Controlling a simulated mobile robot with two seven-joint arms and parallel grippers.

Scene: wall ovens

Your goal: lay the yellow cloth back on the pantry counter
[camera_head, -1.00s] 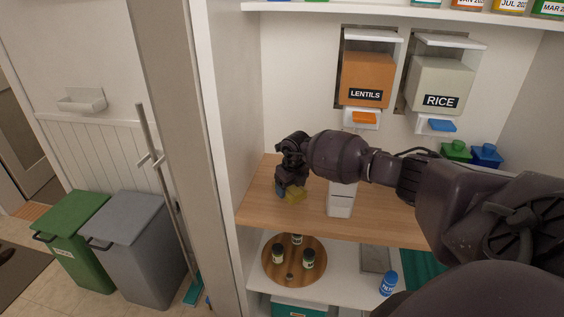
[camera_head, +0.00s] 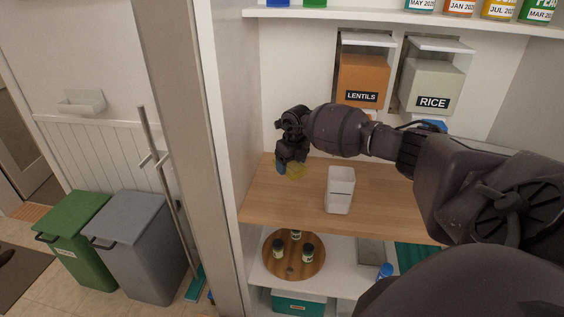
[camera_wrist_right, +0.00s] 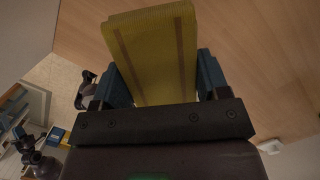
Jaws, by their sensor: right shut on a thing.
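The yellow cloth (camera_head: 297,171) is a small folded piece in my right gripper (camera_head: 288,167), over the left part of the wooden pantry counter (camera_head: 268,202). In the right wrist view the cloth (camera_wrist_right: 155,45) has brownish stripes and stands between the two blue fingers of my right gripper (camera_wrist_right: 166,78), which is shut on it. The wooden counter surface (camera_wrist_right: 265,50) shows behind it. The cloth appears a little above the counter; the exact gap is hard to tell.
A white container (camera_head: 340,190) stands on the counter right of the cloth. Lentils (camera_head: 362,75) and rice (camera_head: 432,85) dispensers hang above. A round tray (camera_head: 294,271) with small jars sits on the shelf below. A white side panel (camera_head: 232,130) bounds the left.

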